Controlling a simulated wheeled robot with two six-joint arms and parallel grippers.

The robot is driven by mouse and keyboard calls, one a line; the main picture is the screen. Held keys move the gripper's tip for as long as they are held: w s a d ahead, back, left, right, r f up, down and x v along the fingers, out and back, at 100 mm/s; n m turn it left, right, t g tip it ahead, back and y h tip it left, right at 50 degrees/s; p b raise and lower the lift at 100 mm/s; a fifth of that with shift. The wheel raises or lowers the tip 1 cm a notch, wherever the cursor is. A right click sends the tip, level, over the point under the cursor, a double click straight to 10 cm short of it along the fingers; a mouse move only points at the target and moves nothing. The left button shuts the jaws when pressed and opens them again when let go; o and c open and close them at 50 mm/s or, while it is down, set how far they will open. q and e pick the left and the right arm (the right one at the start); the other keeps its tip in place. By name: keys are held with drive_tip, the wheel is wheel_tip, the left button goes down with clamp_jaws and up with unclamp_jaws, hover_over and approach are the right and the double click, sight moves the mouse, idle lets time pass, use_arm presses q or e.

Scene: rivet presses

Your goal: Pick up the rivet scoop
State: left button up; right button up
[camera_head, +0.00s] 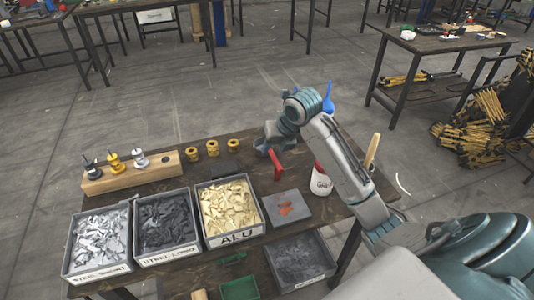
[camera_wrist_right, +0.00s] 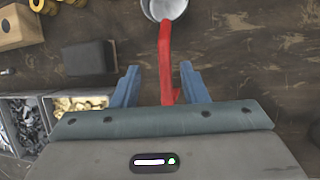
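The rivet scoop has a red handle (camera_wrist_right: 166,62) and a round silvery bowl (camera_wrist_right: 165,8), cut off by the top edge of the right wrist view. In the head view its red handle (camera_head: 276,164) shows just below my right gripper (camera_head: 268,145); the bowl cannot be made out there. In the right wrist view my right gripper (camera_wrist_right: 160,86) is open, with one blue finger on each side of the handle. There are gaps between the fingers and the handle. My left gripper is in neither view.
Labelled bins of silver (camera_head: 99,236), dark (camera_head: 166,222) and gold pieces (camera_head: 230,206) stand front left. A wooden block with rivets (camera_head: 130,174) and gold rings (camera_head: 212,148) are behind them. A dark block (camera_wrist_right: 89,58) is left of the fingers.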

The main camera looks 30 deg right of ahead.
drive_tip(key=shift+w+f, duration=0.2)
drive_tip(key=shift+f, duration=0.25)
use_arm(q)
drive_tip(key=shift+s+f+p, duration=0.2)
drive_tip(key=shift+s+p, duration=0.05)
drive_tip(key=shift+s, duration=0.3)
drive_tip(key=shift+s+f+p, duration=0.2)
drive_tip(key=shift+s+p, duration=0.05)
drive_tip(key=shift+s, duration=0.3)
use_arm(e)
drive_tip(key=shift+s+d+x, duration=0.1)
drive_tip(key=shift+s+x, duration=0.05)
drive_tip(key=shift+x, duration=1.3)
drive_tip(key=shift+s+d+x, duration=0.15)
drive_tip(key=shift+x, duration=1.25)
drive_tip(key=shift+f, duration=0.2)
drive_tip(key=shift+c, duration=0.2)
clamp_jaws()
